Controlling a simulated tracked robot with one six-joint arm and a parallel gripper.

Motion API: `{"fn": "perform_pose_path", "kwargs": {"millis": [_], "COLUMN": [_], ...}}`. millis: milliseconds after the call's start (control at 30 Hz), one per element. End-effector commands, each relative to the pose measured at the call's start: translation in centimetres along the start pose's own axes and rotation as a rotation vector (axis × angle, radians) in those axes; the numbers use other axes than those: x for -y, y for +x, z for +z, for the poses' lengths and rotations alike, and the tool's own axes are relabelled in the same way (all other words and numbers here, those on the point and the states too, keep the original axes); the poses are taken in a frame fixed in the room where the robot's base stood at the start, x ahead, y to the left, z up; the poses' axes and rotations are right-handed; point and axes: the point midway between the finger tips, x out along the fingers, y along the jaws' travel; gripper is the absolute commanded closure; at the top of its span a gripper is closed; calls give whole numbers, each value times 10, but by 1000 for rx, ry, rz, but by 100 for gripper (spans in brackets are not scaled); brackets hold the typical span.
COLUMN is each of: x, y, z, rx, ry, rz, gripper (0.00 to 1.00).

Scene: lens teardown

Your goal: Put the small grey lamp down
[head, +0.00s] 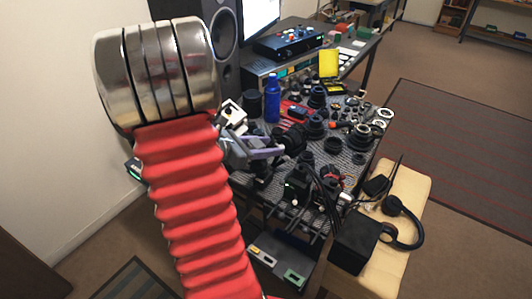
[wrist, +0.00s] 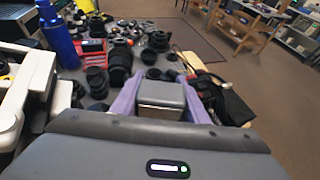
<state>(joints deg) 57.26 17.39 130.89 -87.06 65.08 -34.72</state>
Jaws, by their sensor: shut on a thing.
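In the head view my gripper (head: 268,153) is over the left side of the cluttered table (head: 358,160), beside black lens parts. There the lamp cannot be made out clearly. I cannot tell whether it touches the table.
A blue bottle (head: 272,98) and a red box (head: 294,111) stand behind my gripper. Several black lens parts and rings crowd the table. Headphones (head: 403,222) and a black box (head: 355,241) lie on a tan bench (head: 408,187) at the front right.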

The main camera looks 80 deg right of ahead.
Motion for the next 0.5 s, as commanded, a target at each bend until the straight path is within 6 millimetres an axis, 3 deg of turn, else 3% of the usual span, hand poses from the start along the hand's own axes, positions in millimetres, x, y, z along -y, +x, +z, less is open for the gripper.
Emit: {"fn": "perform_pose_path", "kwargs": {"millis": [200, 500], "x": [0, 0], "y": [8, 8], "z": [-18, -19], "rx": [1, 1], "ry": [-1, 1], "rz": [0, 0], "gripper": [88, 88]}}
